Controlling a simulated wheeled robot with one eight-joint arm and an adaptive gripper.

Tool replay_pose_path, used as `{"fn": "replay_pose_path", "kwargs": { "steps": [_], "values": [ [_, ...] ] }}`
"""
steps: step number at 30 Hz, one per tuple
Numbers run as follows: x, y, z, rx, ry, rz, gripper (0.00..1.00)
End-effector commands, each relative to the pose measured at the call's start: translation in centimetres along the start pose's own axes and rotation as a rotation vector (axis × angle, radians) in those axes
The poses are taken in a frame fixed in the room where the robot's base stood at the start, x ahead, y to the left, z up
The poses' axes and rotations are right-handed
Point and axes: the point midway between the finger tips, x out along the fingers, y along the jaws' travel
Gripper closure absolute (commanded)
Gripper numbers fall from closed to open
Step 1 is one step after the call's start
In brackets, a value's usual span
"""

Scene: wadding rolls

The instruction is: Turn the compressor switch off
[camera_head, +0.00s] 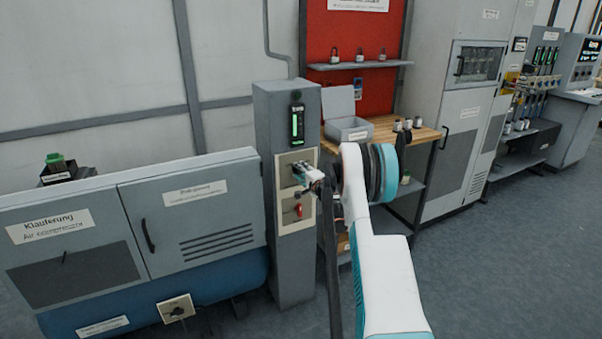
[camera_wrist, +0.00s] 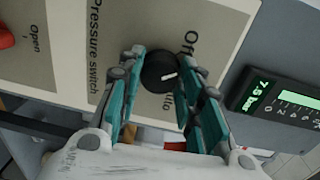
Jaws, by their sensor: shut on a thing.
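The compressor switch is a round black knob (camera_wrist: 158,72) with a white pointer mark, on a beige panel (camera_wrist: 215,25) lettered "Pressure switch". In the wrist view the pointer aims to the right and slightly up. The word "Off" is printed above right of the knob; other lettering below it is partly hidden by a finger. My gripper (camera_wrist: 160,80) has its teal fingers on both sides of the knob, shut on it. In the head view my gripper (camera_head: 305,173) is at the upper plate of the grey column (camera_head: 270,130), and the knob is mostly hidden.
A red handle (camera_head: 298,211) is on the lower plate, near "Open" lettering in the wrist view. A lit green gauge (camera_wrist: 285,100) reads about 7.5 bar. The compressor cabinet (camera_head: 190,225) stands left; a wooden workbench (camera_head: 385,135) stands behind right.

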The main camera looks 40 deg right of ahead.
Motion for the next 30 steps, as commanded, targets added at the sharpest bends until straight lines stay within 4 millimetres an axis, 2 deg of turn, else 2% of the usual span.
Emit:
{"fn": "replay_pose_path", "kwargs": {
  "steps": [12,28,29,30],
  "values": [
    [-0.02,0.07,0.09,-0.179,0.009,0.002,0.91],
    [-0.03,0.09,0.08,-0.203,0.01,0.003,0.91],
    [-0.03,0.09,0.08,-0.203,0.01,0.003,0.65],
    [-0.03,0.09,0.08,-0.203,0.01,0.003,0.56]
  ]
}}
